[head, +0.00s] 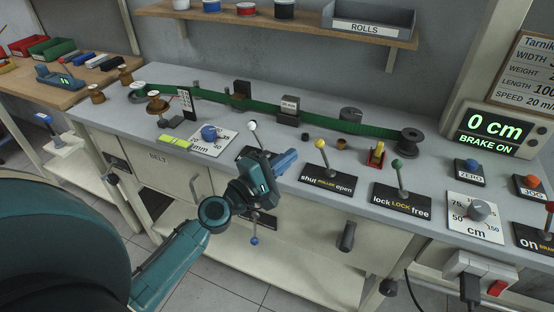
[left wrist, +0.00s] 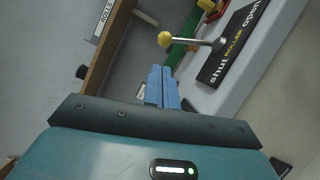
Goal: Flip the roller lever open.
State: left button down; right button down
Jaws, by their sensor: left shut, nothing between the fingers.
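The roller lever (head: 321,148) has a yellow ball knob on a thin metal rod. It rises from a black plate (head: 325,184) marked "shut ROLLER open" and leans toward the "shut" side. The lever also shows in the left wrist view (left wrist: 166,39), with its plate (left wrist: 228,45) at the upper right. My left gripper (head: 290,156) is shut and empty, its blue fingers to the left of the lever in the head view. In the left wrist view the fingertips (left wrist: 160,70) appear just below the knob, with a gap between them. My right gripper is not in view.
A lever with a white knob (head: 253,126) stands behind my left gripper. The green-knobbed lock lever (head: 398,165) is to the right. A green belt (head: 335,125) runs along the bench behind. A display (head: 495,131) reads "0 cm, BRAKE ON".

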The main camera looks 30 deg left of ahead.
aim_at(324, 153)
pick_arm(q)
jog(key=x, duration=0.5)
jog(key=shift+p, duration=0.35)
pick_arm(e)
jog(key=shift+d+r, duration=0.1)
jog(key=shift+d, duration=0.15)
pick_arm(q)
jog(key=shift+s+a, duration=0.1)
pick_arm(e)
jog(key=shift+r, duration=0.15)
